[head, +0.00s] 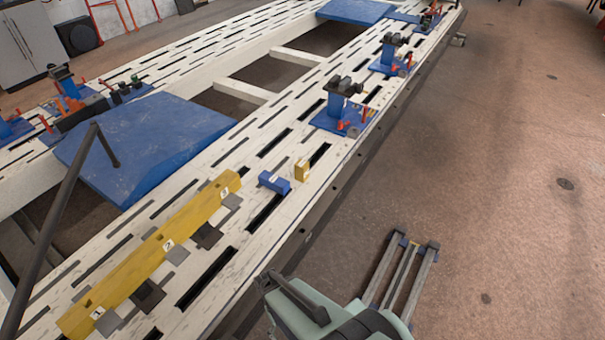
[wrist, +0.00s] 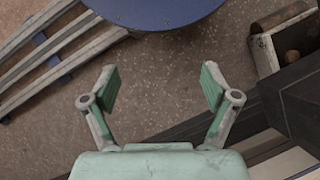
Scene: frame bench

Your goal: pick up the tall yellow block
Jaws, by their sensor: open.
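The tall yellow block (head: 302,170) stands upright on the white slotted bench, near its right edge, in the head view. A blue block (head: 273,182) lies just to its left. My gripper (wrist: 161,88) is open and empty in the wrist view, with its green-padded fingers spread above bare floor. The yellow block does not show in the wrist view. In the head view a pale green part of my arm is at the bottom, below the block and off the bench; I cannot make out the fingers there.
A long yellow bar (head: 135,275) with numbered labels lies on the bench at the left. Blue clamp fixtures (head: 340,115) stand farther along the bench. A blue plate (head: 150,145) lies across the frame. The bench's dark side edge (wrist: 300,105) is at the right in the wrist view.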

